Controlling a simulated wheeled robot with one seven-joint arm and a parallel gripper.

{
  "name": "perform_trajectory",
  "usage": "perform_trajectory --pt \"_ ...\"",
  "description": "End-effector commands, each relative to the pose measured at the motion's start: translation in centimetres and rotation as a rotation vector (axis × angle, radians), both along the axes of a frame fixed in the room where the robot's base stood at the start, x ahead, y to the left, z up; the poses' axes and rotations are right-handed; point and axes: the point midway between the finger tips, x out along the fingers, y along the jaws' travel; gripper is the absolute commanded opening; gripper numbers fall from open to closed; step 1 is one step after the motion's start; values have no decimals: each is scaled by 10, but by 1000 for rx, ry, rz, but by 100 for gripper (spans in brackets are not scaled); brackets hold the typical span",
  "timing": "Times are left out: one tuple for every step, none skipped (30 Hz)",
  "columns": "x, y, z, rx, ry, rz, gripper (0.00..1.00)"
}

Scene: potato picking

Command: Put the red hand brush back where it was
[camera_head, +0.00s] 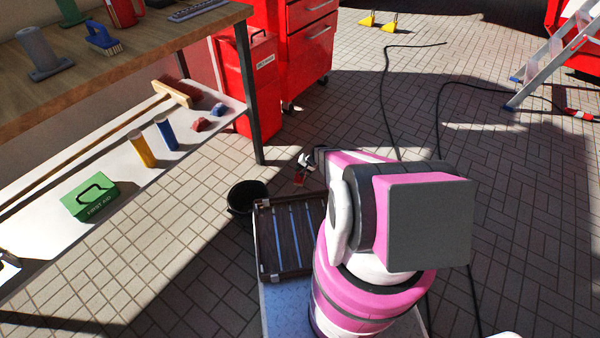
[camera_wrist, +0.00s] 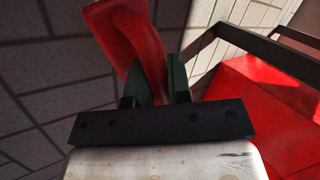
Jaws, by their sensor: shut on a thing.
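The red hand brush (camera_wrist: 128,35) is between the two dark fingers of my gripper (camera_wrist: 153,85) in the wrist view. The jaws are shut on its narrow red part, and the wider part extends toward the top of that view. No bristles can be made out. In the head view my gripper (camera_head: 305,163) is in front of the red cabinets, with a small bit of the red brush (camera_head: 299,179) below it. It is right of the workbench leg, apart from the bench.
The wooden bench top (camera_head: 60,95) holds a blue brush (camera_head: 102,38) and a grey cylinder (camera_head: 45,53). The white lower shelf (camera_head: 115,185) holds a green first aid box (camera_head: 90,197), coloured cylinders and a broom (camera_head: 178,93). A black bucket (camera_head: 240,205) stands below. Cables cross the right floor.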

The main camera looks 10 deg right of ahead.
Motion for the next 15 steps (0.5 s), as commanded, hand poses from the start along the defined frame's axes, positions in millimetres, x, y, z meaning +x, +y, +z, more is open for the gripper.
perform_trajectory --pt "15 -2 -10 0 0 0 0" --pt "21 -3 -14 0 0 0 0" --pt "29 -5 -18 0 0 0 0" --pt "34 -6 -21 0 0 0 0" --pt "38 -6 -24 0 0 0 0" --pt "43 -7 -27 0 0 0 0" --pt "46 -8 -28 0 0 0 0" --pt "47 -8 -29 0 0 0 0" --pt "49 -8 -30 0 0 0 0" --pt "49 -8 -31 0 0 0 0" --pt "49 -8 -33 0 1 1 0" --pt "49 -8 -36 0 1 1 0" --pt "49 -8 -38 1 1 0 0" --pt "49 -8 -42 1 1 0 0" --pt "49 -8 -48 0 1 1 0"
